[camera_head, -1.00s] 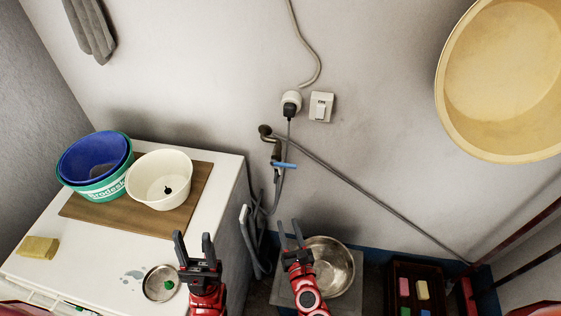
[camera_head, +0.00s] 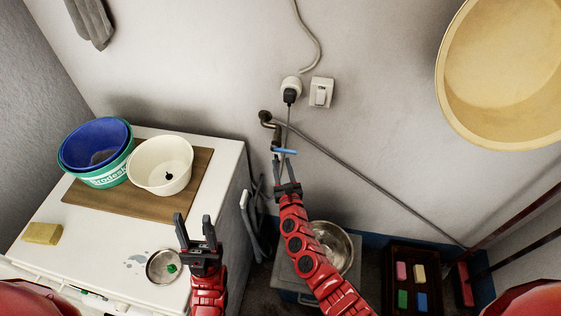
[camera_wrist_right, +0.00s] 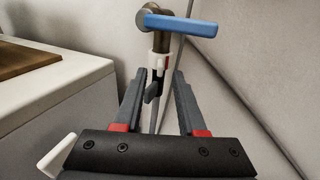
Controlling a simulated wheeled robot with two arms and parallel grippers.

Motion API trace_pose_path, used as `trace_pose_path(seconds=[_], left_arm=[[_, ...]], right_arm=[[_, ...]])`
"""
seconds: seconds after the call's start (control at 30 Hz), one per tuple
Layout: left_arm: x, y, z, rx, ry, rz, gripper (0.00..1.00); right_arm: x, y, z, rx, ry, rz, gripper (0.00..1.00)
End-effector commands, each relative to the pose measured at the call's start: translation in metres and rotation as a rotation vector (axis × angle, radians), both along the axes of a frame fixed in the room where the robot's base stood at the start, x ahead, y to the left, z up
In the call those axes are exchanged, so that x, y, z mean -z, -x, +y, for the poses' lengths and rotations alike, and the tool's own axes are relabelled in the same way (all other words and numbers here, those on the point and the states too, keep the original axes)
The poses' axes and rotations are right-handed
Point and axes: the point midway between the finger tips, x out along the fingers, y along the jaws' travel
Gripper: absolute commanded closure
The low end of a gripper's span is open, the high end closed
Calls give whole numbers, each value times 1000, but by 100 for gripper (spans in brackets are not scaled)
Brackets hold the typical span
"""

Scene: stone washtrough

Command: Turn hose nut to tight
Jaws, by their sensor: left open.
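The wall tap with its blue lever handle (camera_head: 284,151) shows in the head view and, close up, at the top of the right wrist view (camera_wrist_right: 180,25). Below its spout is a white and red hose fitting (camera_wrist_right: 158,62), with a dark grey piece under it; which part is the nut I cannot tell. My right gripper (camera_head: 285,166) is below the tap. In the right wrist view its fingers are apart, with the fitting seen between their tips; I see no contact. My left gripper (camera_head: 195,222) is open and empty over the white top's right edge.
A white-topped unit (camera_head: 110,230) stands left with tubs on a brown board (camera_head: 98,204), a yellow sponge (camera_head: 42,233) and a small metal dish (camera_head: 153,262). A metal basin (camera_head: 343,252) is below my right arm. A grey pipe (camera_head: 370,188) slants along the wall.

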Motion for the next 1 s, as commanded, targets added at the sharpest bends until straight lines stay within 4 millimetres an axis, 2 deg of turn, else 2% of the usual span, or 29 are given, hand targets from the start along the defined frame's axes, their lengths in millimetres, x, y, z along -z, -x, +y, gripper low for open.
trace_pose_path(seconds=[0.03, 0.2, 0.53, 0.57, 0.77, 1.0], left_arm=[[4, 0, 0, 0, 0, 0, 50], [7, 0, 0, 0, 0, 0, 50], [7, 0, 0, 0, 0, 0, 50], [7, 0, 0, 0, 0, 0, 50], [7, 0, 0, 0, 0, 0, 50], [7, 0, 0, 0, 0, 0, 50]], right_arm=[[0, -8, 2, 0, -1, -5, 60], [0, -21, 3, 1, 1, -2, 60], [0, -24, 4, 0, 0, -1, 60], [-1, -24, 4, 0, 0, -1, 64], [-1, -24, 4, 0, 0, -1, 100], [-1, -24, 4, 0, -1, -1, 100]])
